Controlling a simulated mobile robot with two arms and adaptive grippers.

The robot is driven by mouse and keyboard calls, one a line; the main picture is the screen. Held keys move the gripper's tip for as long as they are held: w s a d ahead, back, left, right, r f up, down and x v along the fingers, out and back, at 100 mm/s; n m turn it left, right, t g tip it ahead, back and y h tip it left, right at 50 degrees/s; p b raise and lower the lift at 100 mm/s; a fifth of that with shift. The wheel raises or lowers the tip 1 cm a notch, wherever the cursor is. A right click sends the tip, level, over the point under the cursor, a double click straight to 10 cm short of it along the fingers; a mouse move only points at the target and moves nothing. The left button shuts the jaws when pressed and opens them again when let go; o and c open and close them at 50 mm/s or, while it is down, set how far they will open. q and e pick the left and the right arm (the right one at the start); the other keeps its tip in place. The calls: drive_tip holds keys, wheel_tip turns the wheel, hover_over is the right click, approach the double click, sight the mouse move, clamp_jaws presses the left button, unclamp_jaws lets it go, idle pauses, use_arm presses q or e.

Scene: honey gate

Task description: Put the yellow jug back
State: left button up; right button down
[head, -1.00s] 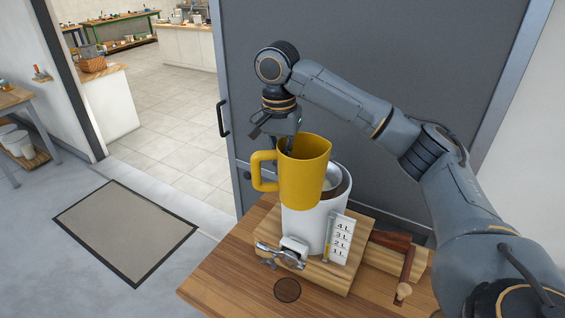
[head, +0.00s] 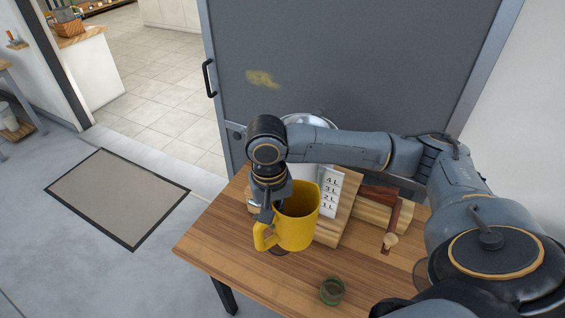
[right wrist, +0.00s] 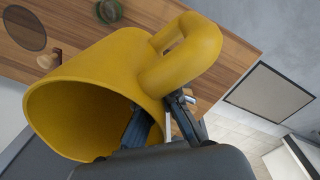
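The yellow jug (head: 297,222) is upright in the head view, in front of the white tank with its litre scale (head: 329,192). My right gripper (head: 268,208) is shut on the jug's wall near the handle. The right wrist view also shows the jug (right wrist: 95,85), with one finger inside its mouth and the other outside. I cannot tell whether the jug's base touches the wooden table (head: 225,240). A dark round mark shows partly behind the jug. The tank is mostly hidden behind my arm. My left gripper is not in view.
A small green glass jar (head: 332,290) stands near the table's front edge. A wooden block with a brown-handled tool (head: 392,222) lies to the right. A grey door (head: 330,60) with a yellow smear (head: 262,78) stands behind. The table's left front is clear.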

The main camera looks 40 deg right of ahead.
drive_tip(key=s+a+f+n, duration=0.4)
drive_tip(key=s+f, duration=0.3)
drive_tip(key=f, duration=0.3)
drive_tip(key=shift+s+a+f, duration=0.4)
drive_tip(key=shift+a, duration=0.2)
